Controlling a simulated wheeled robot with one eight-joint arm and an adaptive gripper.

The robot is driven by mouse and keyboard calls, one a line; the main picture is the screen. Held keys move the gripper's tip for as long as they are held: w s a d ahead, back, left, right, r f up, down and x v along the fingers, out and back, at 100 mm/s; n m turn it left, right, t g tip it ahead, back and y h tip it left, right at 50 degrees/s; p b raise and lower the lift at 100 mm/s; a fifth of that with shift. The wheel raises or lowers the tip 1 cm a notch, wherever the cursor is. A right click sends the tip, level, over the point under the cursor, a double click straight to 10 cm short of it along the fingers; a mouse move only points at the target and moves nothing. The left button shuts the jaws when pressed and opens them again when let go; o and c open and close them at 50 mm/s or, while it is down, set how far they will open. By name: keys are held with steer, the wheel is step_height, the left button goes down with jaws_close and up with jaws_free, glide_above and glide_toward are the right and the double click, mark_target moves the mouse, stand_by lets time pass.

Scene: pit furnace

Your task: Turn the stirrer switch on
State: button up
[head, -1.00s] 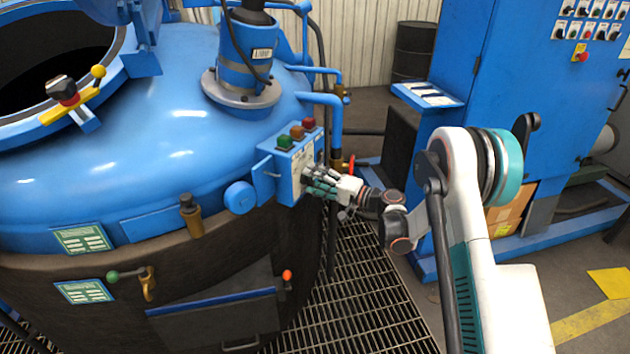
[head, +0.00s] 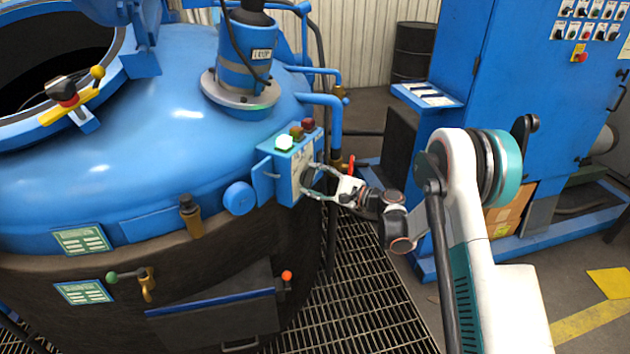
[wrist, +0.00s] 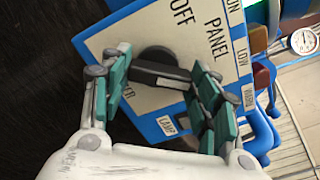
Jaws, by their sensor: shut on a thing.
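The stirrer switch is a black rotary knob with a bar handle (wrist: 158,73) on a white-faced panel in the wrist view. In the head view the panel is on the blue control box (head: 297,178) at the furnace's right side; the knob is mostly hidden there. My gripper (head: 307,181) is at the box face, its fingers spread above and below the knob. In the wrist view my gripper (wrist: 160,62) is shut on the bar handle, one finger at each end.
The orange lamp (head: 297,132) and red lamp (head: 308,124) beside it look dark. A red-handled valve (head: 350,165) and blue pipes stand just behind my gripper. A blue cabinet (head: 520,100) stands at the right. Grating (head: 360,285) covers the floor below.

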steer(key=shift+m, duration=0.6)
steer(key=o, duration=1.1)
steer(key=shift+f, duration=0.1)
steer(key=shift+c, duration=0.2)
steer(key=shift+d, duration=0.1)
steer(key=v, duration=1.1)
steer(key=shift+s+d, duration=0.2)
steer(key=shift+d, duration=0.15)
